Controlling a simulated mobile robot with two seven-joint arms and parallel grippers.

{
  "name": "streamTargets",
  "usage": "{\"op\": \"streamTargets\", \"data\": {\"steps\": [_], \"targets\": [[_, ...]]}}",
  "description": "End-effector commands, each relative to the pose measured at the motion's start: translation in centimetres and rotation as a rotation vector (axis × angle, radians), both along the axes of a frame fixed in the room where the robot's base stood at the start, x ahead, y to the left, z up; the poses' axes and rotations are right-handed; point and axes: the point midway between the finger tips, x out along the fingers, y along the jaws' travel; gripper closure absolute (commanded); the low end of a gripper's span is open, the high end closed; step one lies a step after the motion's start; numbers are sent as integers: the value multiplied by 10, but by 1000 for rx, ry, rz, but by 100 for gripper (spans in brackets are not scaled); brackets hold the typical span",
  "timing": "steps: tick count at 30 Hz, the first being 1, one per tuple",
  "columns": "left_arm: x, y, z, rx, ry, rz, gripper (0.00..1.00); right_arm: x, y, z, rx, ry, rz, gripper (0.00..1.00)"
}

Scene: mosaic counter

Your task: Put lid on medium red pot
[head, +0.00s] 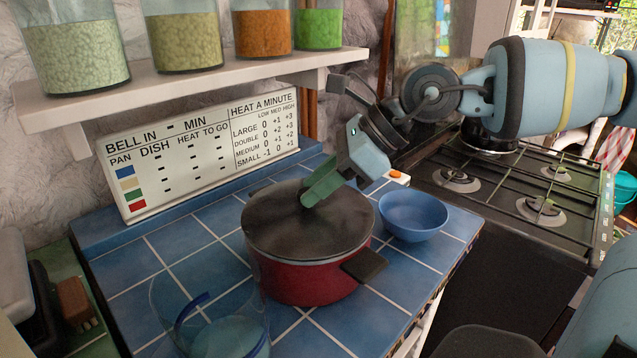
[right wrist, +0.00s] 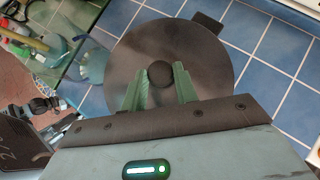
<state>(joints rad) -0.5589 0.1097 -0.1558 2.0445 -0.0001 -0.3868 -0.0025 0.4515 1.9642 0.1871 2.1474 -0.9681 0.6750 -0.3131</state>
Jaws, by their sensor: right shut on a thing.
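The medium red pot (head: 305,284) stands on the blue tiled counter, with a dark handle at its front right. A dark round lid (head: 285,228) covers its top and looks level on the rim; I cannot tell whether it is fully seated. My right gripper (head: 309,198) reaches down from the upper right, with its green fingers shut on the lid's knob. In the right wrist view the lid (right wrist: 205,65) fills the middle, and its round black knob (right wrist: 160,73) sits between the fingers of my right gripper (right wrist: 158,70). My left gripper is not in view.
A blue bowl (head: 413,222) stands just right of the pot. A clear glass vessel (head: 228,338) is at the front left. A sign (head: 200,157) leans at the back below a jar shelf (head: 200,90). The stove (head: 480,190) is to the right.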

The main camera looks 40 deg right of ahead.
Motion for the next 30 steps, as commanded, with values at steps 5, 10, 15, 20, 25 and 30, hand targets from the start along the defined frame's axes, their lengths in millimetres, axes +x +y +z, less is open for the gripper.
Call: {"op": "streamTargets", "data": {"steps": [5, 10, 15, 20, 25, 30], "targets": [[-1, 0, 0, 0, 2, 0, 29, 0, 0, 1, 0, -2, 0, 100], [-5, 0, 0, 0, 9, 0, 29, 0, 0, 1, 0, -2, 0, 63], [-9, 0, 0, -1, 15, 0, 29, 0, 0, 1, 0, -2, 0, 45], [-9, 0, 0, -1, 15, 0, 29, 0, 0, 1, 0, -2, 0, 45], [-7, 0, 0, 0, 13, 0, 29, 0, 0, 0, 0, 0, 0, 24], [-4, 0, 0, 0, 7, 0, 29, 0, 0, 0, 0, 0, 0, 24]]}}
